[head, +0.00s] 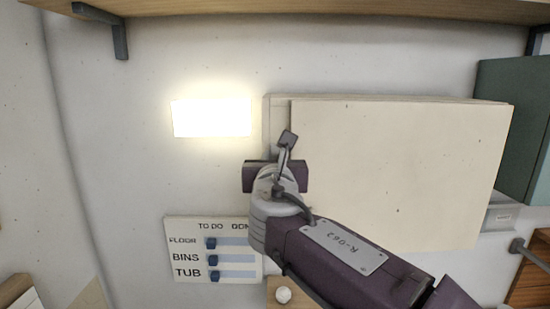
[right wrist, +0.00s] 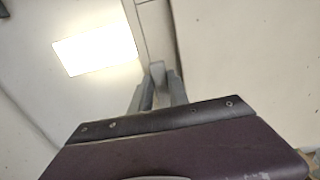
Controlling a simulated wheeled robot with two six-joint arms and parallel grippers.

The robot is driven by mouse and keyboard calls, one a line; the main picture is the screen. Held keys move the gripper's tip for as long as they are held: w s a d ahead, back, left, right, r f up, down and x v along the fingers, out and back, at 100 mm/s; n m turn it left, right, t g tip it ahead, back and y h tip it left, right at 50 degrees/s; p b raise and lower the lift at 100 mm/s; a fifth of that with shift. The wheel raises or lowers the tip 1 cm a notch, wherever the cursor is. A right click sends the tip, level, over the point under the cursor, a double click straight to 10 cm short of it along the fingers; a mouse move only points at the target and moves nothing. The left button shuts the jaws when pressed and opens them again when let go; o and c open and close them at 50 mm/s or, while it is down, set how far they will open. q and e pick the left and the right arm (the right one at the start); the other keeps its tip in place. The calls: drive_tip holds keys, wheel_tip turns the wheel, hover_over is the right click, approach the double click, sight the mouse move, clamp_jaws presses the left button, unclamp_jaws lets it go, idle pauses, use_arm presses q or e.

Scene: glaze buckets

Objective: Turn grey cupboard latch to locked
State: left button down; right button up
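A pale cream cupboard (head: 400,165) hangs on the wall, and its front also shows in the right wrist view (right wrist: 250,70). My right gripper (head: 287,142) is at the cupboard's left edge. In the right wrist view, its two grey fingers (right wrist: 161,84) stand a little apart. A small light-grey piece (right wrist: 157,70), which looks like the latch, shows at the fingertips. I cannot tell whether the fingers press on it. The gripper and fingers hide most of it, so its turn position is not clear. My left gripper is not in view.
A bright lit panel (head: 211,117) is on the wall to the left. A board with sliders (head: 213,250) hangs below it. A wooden piece with a white knob (head: 283,295) is below my wrist. A dark green cabinet (head: 520,125) stands right, and a wooden shelf (head: 300,10) runs above.

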clamp_jaws()
drive_tip(key=d+f+m+b, duration=0.1)
drive_tip(key=m+b, duration=0.3)
drive_tip(key=m, duration=0.2)
drive_tip(key=m+b, duration=0.3)
drive_tip(key=m, duration=0.3)
drive_tip(key=d+f+m+b, duration=0.1)
drive_tip(key=m+b, duration=0.3)
drive_tip(key=m, duration=0.1)
drive_tip(key=shift+d+f+m+b, duration=0.3)
drive_tip(key=shift+m, duration=0.1)
idle(0.4)
drive_tip(key=o, duration=0.9)
unclamp_jaws()
